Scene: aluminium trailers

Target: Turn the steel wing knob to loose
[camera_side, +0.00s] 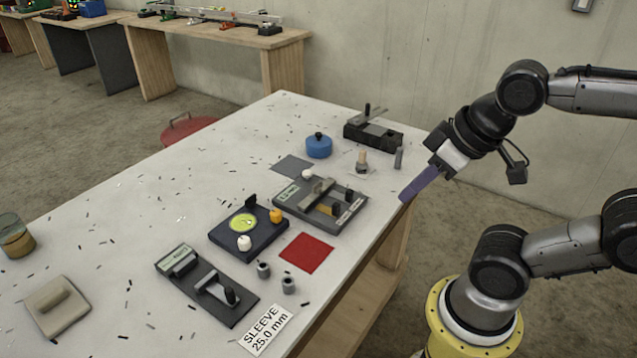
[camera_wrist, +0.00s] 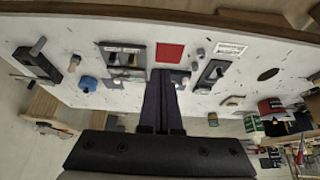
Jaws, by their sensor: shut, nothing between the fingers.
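A grey panel (camera_side: 330,222) with pale label plates lies on the white table. A pale steel-looking bar (camera_side: 316,192) stands on it, which may be the wing knob; its marks are too small to read and I cannot tell its setting. The panel also shows in the wrist view (camera_wrist: 123,70), left of my fingers. My gripper (camera_side: 405,197) has long purple fingers, shut and empty. It is in the air near the table's right edge, apart from the panel. In the wrist view, the fingers (camera_wrist: 166,75) hide part of the table.
A dark box with a yellow-green dial (camera_side: 243,222), a red square (camera_side: 306,253), a black plate with a handle (camera_side: 215,295), a blue round pot (camera_side: 319,147) and a black block (camera_side: 365,136) surround the panel. Small grey cylinders (camera_side: 289,285) stand in front.

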